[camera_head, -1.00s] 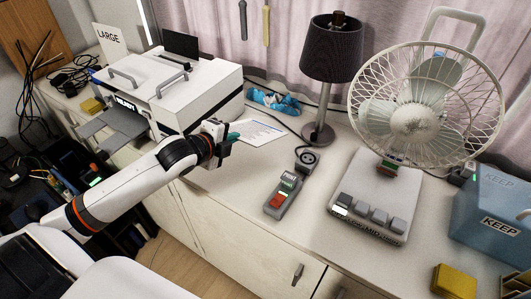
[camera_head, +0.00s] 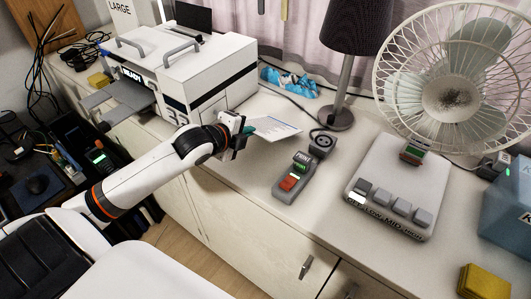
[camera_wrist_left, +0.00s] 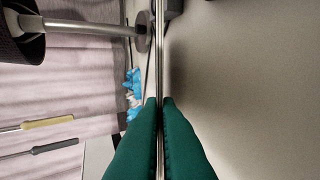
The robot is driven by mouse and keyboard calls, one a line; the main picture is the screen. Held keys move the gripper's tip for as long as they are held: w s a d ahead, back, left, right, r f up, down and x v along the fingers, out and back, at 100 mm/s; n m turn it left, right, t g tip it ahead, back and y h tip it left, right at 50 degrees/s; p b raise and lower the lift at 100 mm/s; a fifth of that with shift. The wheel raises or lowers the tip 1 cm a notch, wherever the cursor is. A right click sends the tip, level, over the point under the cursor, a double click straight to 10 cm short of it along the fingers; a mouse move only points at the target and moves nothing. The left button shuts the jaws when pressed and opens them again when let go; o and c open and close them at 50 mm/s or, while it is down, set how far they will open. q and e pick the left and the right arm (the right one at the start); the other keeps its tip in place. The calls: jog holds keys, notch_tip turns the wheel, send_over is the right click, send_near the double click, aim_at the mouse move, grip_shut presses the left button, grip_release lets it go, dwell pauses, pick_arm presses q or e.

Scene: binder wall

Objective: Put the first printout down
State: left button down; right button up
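The printout (camera_head: 277,128) is a white sheet with faint print, seen over the counter right of the printer. My left gripper (camera_head: 245,131) is shut on its left edge. In the left wrist view the green fingers (camera_wrist_left: 160,110) press together on the thin sheet, which shows edge-on as a narrow upright strip (camera_wrist_left: 160,45). The sheet looks tilted and at least partly raised; whether its far edge touches the counter I cannot tell. The counter (camera_head: 240,175) is pale and bare in front of it. My right gripper is not in view.
The printer (camera_head: 207,62) with a READY display stands left of the sheet. A grey PRINT button box (camera_head: 296,178), the lamp (camera_head: 345,75), blue crumpled stuff (camera_head: 290,80) and the fan (camera_head: 448,95) with its button base stand around. Free counter lies in front of the printer.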

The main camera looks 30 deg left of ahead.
pick_arm(q)
jog(key=shift+f, duration=0.7)
jog(key=c, duration=1.8)
grip_release()
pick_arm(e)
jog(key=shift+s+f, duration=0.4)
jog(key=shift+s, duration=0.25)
